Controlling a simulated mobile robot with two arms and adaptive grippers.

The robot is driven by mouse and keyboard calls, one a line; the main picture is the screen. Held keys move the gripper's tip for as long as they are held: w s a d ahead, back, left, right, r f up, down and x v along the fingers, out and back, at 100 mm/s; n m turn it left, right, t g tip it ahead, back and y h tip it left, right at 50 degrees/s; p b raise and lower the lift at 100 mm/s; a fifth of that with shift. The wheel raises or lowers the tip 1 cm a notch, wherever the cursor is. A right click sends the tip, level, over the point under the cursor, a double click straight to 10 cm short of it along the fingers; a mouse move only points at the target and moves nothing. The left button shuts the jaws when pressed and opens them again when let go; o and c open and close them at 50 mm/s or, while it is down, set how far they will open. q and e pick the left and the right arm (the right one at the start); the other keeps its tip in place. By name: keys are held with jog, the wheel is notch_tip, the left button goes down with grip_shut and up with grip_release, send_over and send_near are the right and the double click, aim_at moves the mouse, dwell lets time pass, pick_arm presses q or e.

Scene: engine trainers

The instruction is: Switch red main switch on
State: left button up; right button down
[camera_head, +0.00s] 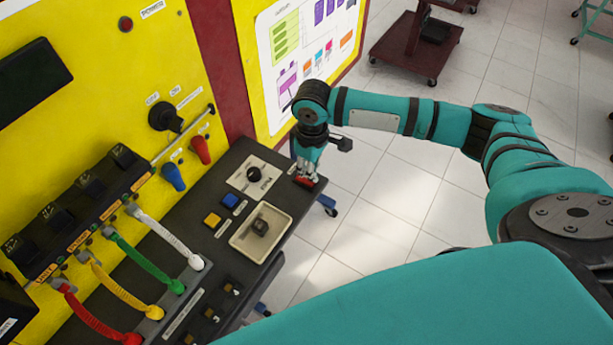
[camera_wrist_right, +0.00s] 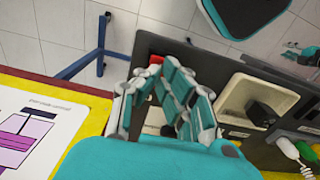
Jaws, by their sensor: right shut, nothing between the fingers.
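The red switch (camera_head: 305,182) sits at the far right end of the dark console top, mostly covered by my right gripper (camera_head: 307,174). In the right wrist view a bit of the red switch (camera_wrist_right: 155,60) shows just beyond the fingertips. My right gripper (camera_wrist_right: 165,68) is shut and empty, pointing down at the red switch. The fingers hide most of it, so I cannot tell whether they touch it or which position it is in. My left gripper is not in view.
The dark console (camera_head: 215,187) carries a black knob (camera_head: 254,174), blue and yellow buttons and a beige tray (camera_head: 240,243). A yellow panel (camera_head: 160,50) stands behind, with colored cables in front. Open tiled floor lies to the right.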

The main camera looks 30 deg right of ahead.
jog(key=shift+s+f+b, duration=0.1)
jog(key=shift+f+b, duration=0.25)
jog(key=shift+f, duration=0.95)
dwell(1.1)
jog(key=shift+r+p, duration=0.75)
jog(key=shift+p, duration=0.25)
notch_tip(320, 180, up, 6)
jog(key=p, duration=0.6)
jog(key=shift+f+p, duration=0.2)
jog(key=shift+p, duration=0.2)
jog(key=shift+f, duration=0.1)
